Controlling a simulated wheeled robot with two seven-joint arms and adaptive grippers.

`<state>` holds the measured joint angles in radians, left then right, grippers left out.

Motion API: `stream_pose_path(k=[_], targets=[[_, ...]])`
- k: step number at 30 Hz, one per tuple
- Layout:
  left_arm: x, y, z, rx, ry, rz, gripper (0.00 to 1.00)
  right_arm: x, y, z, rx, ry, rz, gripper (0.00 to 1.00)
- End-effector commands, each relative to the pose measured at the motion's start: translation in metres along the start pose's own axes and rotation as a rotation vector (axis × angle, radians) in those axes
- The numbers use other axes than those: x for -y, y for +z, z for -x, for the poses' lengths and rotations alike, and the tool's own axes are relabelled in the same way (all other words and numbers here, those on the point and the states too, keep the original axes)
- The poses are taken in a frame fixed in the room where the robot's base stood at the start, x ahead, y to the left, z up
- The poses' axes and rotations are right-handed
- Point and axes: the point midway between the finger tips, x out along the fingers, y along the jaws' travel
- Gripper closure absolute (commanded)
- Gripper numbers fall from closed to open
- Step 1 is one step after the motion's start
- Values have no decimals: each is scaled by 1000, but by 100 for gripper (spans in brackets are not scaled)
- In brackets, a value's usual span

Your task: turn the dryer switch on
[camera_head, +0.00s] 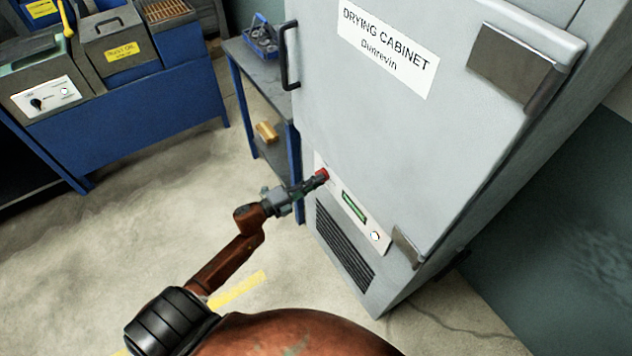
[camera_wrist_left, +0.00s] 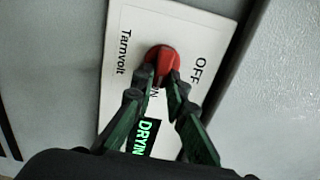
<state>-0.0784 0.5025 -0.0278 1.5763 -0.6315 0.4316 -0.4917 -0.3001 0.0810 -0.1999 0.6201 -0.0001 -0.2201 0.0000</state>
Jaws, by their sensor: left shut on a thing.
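The drying cabinet (camera_head: 400,130) is a tall grey cabinet with a white label, on the right of the head view. Its white switch panel (camera_head: 375,228) sits low on the front. The red dryer switch (camera_head: 323,174) is at the panel's left end. My left gripper (camera_head: 314,182) is at the switch. In the left wrist view the fingertips (camera_wrist_left: 160,84) are closed on the red knob (camera_wrist_left: 162,60). "OFF" shows right of the knob, and "ON" is partly hidden below it. A green lit display reading "DRYIN" (camera_wrist_left: 148,136) is partly covered by a finger. My right gripper is out of view.
A black vent grille (camera_head: 343,245) is below the panel, and a white round button (camera_head: 375,237) is at its right end. A blue-framed table (camera_head: 262,90) stands left of the cabinet. Blue machines (camera_head: 130,100) stand at the upper left. The floor between is clear.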

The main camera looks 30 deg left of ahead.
Motion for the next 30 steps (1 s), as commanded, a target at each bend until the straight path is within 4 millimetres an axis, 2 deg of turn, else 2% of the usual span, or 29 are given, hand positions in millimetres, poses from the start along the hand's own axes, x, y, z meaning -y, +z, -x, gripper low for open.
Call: stream_pose_path(k=[1,2,9,20,23,30], targets=[[-2,0,0,0,3,-2,100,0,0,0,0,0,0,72],[-2,0,0,0,3,-1,86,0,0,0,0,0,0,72],[-1,0,0,0,2,0,70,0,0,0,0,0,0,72],[-1,0,6,1,2,0,70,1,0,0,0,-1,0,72],[-2,0,19,1,3,0,70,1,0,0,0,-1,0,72],[-2,0,69,2,4,1,70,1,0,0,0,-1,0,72]])
